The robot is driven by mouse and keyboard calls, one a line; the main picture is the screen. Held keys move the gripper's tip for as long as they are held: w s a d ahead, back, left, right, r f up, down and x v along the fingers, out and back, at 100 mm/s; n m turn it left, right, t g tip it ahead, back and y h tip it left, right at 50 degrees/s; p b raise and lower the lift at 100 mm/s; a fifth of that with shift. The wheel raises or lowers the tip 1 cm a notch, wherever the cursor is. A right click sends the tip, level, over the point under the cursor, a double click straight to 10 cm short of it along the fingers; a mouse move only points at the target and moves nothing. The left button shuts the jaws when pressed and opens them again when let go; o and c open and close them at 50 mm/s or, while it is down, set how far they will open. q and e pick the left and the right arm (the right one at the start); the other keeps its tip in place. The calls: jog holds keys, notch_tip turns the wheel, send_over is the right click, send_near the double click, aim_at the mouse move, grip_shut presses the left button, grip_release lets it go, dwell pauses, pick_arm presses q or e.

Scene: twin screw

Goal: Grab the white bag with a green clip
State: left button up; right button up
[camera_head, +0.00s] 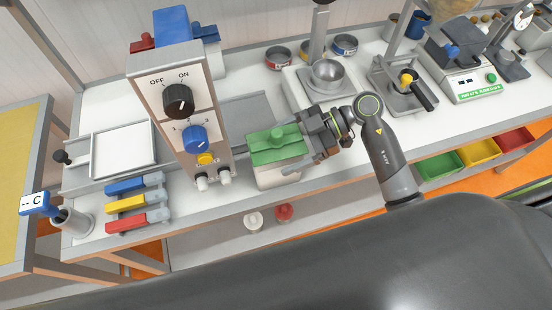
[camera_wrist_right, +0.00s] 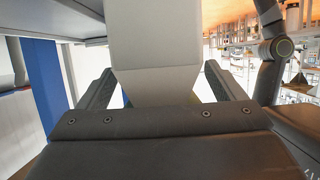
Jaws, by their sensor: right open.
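The white bag (camera_head: 278,179) stands upright on the white bench, just right of the control panel. The green clip (camera_head: 276,143) covers its top. My right gripper (camera_head: 298,146) reaches in from the right at clip height, its fingers around the upper part of the bag. In the right wrist view, a pale shape that looks like the bag (camera_wrist_right: 155,45) lies between the two spread fingers (camera_wrist_right: 158,85), with gaps beside it. The gripper is open. Whether a finger touches the bag is unclear. My left gripper is not in view.
The control panel (camera_head: 170,115) with knobs stands close to the bag's left. Blue, yellow and red clips (camera_head: 138,203) lie at the front left. A metal bowl (camera_head: 327,74) on a scale stands behind the gripper. Coloured bins (camera_head: 478,150) sit below at the right.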

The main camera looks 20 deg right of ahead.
jog(key=shift+a+f, duration=0.1)
jog(key=c, duration=1.2)
